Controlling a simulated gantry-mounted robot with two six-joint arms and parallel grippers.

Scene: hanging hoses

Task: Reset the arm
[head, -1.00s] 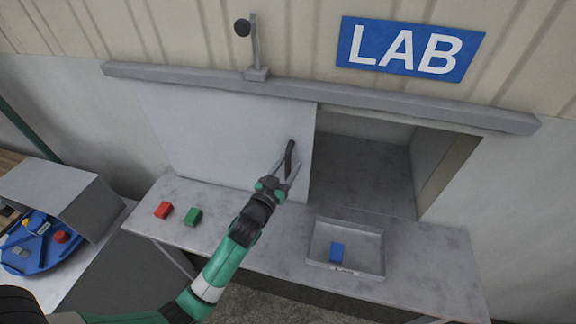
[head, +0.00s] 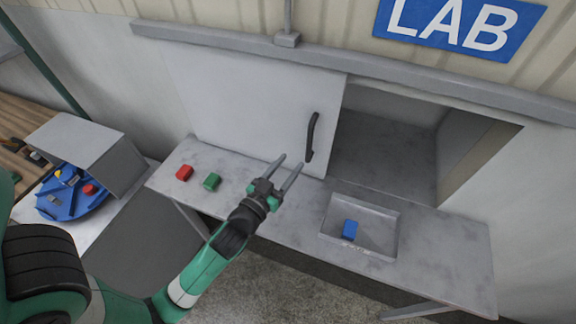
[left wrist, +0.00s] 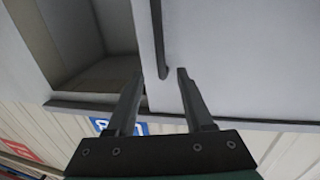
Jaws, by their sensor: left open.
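My left gripper (head: 288,172) is open and empty, above the grey table in the head view. It is just below and left of the black handle (head: 310,137) on the white sliding door (head: 255,110), apart from it. The door stands slid to the left, so the opening on its right shows. In the left wrist view the open fingers (left wrist: 158,98) frame the lower part of the handle (left wrist: 159,40), with a gap of unclear depth. My right gripper is not in view.
The grey table (head: 285,205) carries a red block (head: 184,172), a green block (head: 211,181) and a tray (head: 385,232) holding a blue block (head: 350,229). A grey box (head: 85,140) with a blue round holder (head: 75,203) stands at the left. The LAB sign (head: 460,22) hangs above the opening.

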